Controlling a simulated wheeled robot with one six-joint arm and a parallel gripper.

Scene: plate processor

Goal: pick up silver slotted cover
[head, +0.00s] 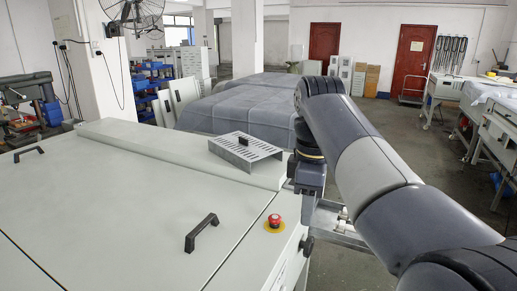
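The silver slotted cover (256,153) lies flat on the raised back ledge of the pale machine, near its right end. It has rows of slots and a small dark handle on top. My arm comes in from the lower right and bends down just right of the cover. The wrist end, with my gripper (309,180), points down beside the machine's right edge, apart from the cover as far as I can see. The fingers cannot be made out, so their opening is unclear.
The machine's pale top (130,215) carries black handles (201,232) and a red emergency button (274,221) at the front right corner. A grey metal rail (335,222) juts out on the right. Covered bulky shapes (235,108) stand behind. The machine's top is mostly clear.

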